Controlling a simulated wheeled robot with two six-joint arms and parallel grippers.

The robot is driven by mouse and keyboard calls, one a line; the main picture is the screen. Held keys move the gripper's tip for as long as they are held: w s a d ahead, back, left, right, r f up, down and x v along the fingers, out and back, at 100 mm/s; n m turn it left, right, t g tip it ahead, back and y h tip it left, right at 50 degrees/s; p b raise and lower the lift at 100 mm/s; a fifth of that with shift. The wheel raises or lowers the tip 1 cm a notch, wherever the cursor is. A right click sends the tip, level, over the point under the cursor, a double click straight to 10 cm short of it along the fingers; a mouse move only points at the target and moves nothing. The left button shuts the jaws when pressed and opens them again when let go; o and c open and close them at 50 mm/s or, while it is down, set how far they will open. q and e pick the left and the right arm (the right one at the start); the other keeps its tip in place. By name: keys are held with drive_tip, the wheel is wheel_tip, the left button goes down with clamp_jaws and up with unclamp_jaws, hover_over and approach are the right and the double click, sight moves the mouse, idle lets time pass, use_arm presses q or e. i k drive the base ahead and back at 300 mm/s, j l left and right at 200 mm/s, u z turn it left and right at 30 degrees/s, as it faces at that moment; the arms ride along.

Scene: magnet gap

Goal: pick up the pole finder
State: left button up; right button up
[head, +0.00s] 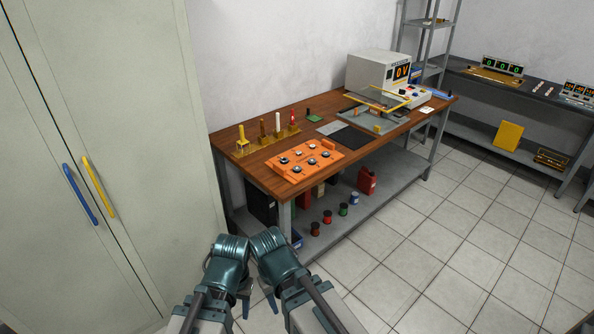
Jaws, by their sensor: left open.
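I cannot tell for sure which thing is the pole finder. Several upright handled tools stand in a brass rack at the back left of the wooden bench: a yellow one (241,134), a brown one (262,130), a white one (277,123) and a red and green one (293,121). My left gripper (246,298) is low at the bottom of the view, open, in front of the bench and well away from the rack. My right gripper (270,296) is close beside it, its jaws mostly hidden by the teal wrist.
An orange tray (323,148) with round pieces lies at the bench's front left. A grey meter box (376,75) stands at the back right, behind a yellow frame (376,101). A cabinet (130,120) stands left. Floor to the right is clear.

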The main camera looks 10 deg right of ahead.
sight(243, 141)
drive_tip(key=i+j, duration=0.1)
drive_tip(key=i, duration=0.65)
drive_tip(key=i+z, duration=0.1)
drive_tip(key=i, duration=0.6)
drive_tip(key=i+j, duration=0.2)
drive_tip(key=i, duration=0.55)
